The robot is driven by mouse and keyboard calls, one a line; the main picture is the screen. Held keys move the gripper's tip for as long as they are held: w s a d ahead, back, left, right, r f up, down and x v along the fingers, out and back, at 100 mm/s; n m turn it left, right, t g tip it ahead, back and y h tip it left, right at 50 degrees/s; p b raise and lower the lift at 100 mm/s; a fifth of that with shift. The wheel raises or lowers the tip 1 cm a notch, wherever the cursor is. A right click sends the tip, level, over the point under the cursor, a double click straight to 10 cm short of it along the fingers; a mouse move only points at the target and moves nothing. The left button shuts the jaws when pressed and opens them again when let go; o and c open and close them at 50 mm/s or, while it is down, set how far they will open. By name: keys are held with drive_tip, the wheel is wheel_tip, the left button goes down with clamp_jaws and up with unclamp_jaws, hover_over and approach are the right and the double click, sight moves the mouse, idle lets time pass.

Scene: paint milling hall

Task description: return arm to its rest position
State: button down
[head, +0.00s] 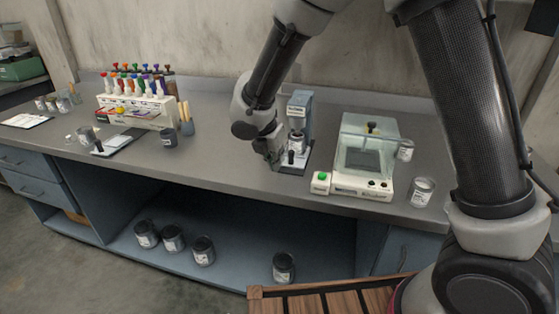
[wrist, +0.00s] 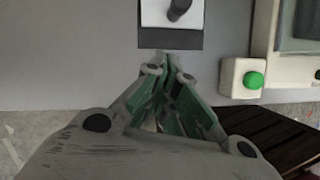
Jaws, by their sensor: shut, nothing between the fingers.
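My gripper (head: 272,160) hangs from my arm over the front part of the grey workbench (head: 235,170), just left of a small bench instrument (head: 298,110) with a dark base. In the wrist view my gripper (wrist: 168,72) has its fingers together and empty, with green inner faces. Its tips point at the front edge of the instrument's dark base plate (wrist: 170,39). I cannot tell the exact height of the fingertips above the bench.
Right of my gripper stands a clear-lidded machine (head: 365,160) with a green button (head: 322,176). A small can (head: 421,191) stands right of it. A rack of colored bottles (head: 135,105) is at the left. Several dark cans (head: 203,250) sit on the lower shelf. A wooden slatted surface (head: 335,300) is in front.

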drive_tip(key=v, duration=0.9)
drive_tip(key=s+d+r+m+y, duration=0.1)
drive_tip(key=s+d+r+m, duration=0.2)
drive_tip(key=s+d+m, duration=0.4)
drive_tip(key=s+d+r+m, duration=0.4)
drive_tip(key=s+d+m, duration=0.4)
drive_tip(key=d+m, duration=0.4)
drive_tip(key=s+d+r+m+y, duration=0.1)
drive_tip(key=s+d+r+m, duration=0.3)
drive_tip(key=s+d+m, duration=0.3)
drive_tip(key=d+m, duration=0.3)
drive_tip(key=d, duration=0.4)
drive_tip(key=shift+s+d+t+y, duration=0.15)
drive_tip(key=shift+d+t+y, duration=0.15)
drive_tip(key=shift+d+t, duration=0.1)
